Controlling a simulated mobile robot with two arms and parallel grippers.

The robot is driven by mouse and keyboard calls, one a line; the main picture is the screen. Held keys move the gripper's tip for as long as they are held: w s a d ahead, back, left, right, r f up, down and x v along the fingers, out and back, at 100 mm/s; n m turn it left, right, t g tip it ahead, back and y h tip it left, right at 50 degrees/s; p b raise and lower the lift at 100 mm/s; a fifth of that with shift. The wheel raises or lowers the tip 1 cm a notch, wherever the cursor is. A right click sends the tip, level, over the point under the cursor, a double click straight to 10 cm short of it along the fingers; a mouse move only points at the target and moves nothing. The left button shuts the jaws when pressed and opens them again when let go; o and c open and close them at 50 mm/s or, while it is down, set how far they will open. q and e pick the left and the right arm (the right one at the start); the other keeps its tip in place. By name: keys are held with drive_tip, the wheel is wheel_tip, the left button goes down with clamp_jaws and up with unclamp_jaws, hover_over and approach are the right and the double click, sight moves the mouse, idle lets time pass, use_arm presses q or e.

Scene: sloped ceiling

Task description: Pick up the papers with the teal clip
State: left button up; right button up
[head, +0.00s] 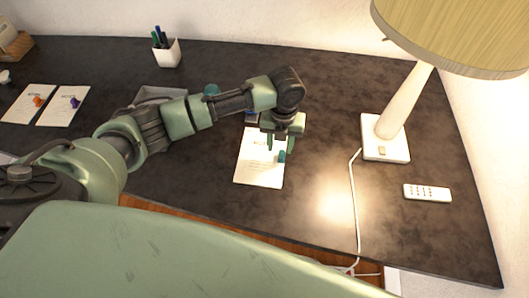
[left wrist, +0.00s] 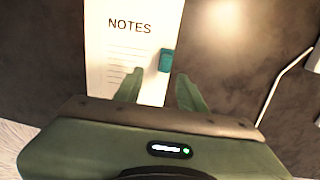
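The papers (head: 258,170) with the teal clip (head: 282,156) lie flat on the dark desk, below my left gripper. In the left wrist view the papers (left wrist: 120,50) read "NOTES", and the teal clip (left wrist: 166,60) sits at their right edge. My left gripper (head: 280,143) points down over the papers. In the left wrist view its two green fingers (left wrist: 158,88) are spread apart with nothing between them, and the clip lies just beyond the fingertips. The exact height above the papers is hard to tell. My right gripper is not in view.
A lamp (head: 400,105) with a white base and a cord (head: 354,200) stands to the right, near a white remote (head: 427,193). Papers with an orange clip (head: 37,100) and a purple clip (head: 74,102) lie at left. A pen cup (head: 167,53) stands at the back.

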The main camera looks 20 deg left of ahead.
sight(282, 154)
use_arm(q)
drive_tip(key=f, duration=0.1)
drive_tip(key=f+p, duration=0.1)
drive_tip(key=f, duration=0.2)
drive_tip(key=shift+w+d, duration=0.2)
drive_tip(key=shift+d, duration=0.15)
drive_tip(key=shift+f, duration=0.6)
clamp_jaws()
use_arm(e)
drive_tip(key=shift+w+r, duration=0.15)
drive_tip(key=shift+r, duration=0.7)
use_arm(q)
drive_tip(key=shift+r, duration=0.15)
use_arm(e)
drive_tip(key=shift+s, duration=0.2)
